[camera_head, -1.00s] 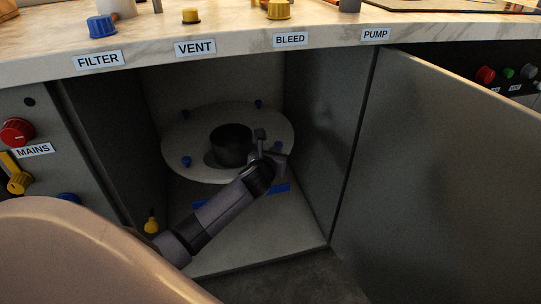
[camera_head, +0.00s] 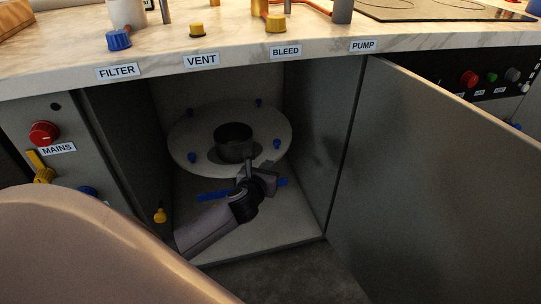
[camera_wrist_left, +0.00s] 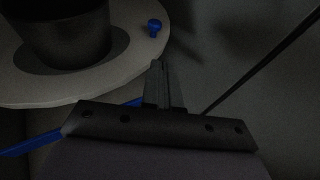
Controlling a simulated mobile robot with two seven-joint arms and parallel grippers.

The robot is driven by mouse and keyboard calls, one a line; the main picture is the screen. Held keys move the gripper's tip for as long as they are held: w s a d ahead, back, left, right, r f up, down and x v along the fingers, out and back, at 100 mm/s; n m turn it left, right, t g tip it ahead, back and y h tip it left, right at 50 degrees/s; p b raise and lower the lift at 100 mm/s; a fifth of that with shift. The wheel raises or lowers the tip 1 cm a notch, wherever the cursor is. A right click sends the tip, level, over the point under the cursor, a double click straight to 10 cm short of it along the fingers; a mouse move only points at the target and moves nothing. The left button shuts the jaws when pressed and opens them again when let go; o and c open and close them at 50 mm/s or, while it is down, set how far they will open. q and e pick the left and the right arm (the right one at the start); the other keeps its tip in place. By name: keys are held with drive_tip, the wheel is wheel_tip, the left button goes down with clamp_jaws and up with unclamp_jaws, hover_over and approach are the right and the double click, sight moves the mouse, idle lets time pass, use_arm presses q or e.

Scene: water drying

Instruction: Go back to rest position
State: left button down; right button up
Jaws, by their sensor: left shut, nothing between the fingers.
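My left gripper (camera_head: 250,165) is inside the open cabinet, in front of a round pale plate (camera_head: 191,125) with a dark cylinder (camera_head: 233,133) at its middle. The gripper's fingers are shut and hold nothing. In the left wrist view the closed fingers (camera_wrist_left: 158,82) point towards the plate's rim (camera_wrist_left: 120,88), with the dark cylinder (camera_wrist_left: 60,35) at upper left and a blue bolt (camera_wrist_left: 154,27) ahead of them. I cannot tell whether the fingers touch the plate. My right gripper is not in view.
The cabinet door (camera_head: 440,190) stands open on the right. The side wall (camera_head: 325,130) and the worktop edge (camera_head: 240,65) bound the opening. A blue strip (camera_head: 214,196) lies below the plate, and a yellow valve (camera_head: 160,215) is at the lower left.

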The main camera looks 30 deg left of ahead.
use_arm(q)
drive_tip(key=s+d+n+g+h, duration=0.1)
drive_tip(key=s+d+n+h, duration=0.3)
drive_tip(key=s+d+n, duration=0.9)
drive_tip(key=s+d+n+g+h, duration=0.1)
drive_tip(key=s+d+n+h, duration=0.3)
drive_tip(key=s+d+n, duration=0.85)
drive_tip(key=a+r+n+y+p, duration=0.1)
drive_tip(key=a+r+p, duration=0.4)
drive_tip(key=p, duration=0.7)
drive_tip(key=a+r+n+g+p, duration=0.1)
drive_tip(key=a+r+n+p, duration=0.3)
drive_tip(key=r+p, duration=0.5)
drive_tip(key=shift+a+r+g+y+p, duration=0.35)
drive_tip(key=shift+a+p, duration=0.65)
drive_tip(key=shift+p, duration=1.05)
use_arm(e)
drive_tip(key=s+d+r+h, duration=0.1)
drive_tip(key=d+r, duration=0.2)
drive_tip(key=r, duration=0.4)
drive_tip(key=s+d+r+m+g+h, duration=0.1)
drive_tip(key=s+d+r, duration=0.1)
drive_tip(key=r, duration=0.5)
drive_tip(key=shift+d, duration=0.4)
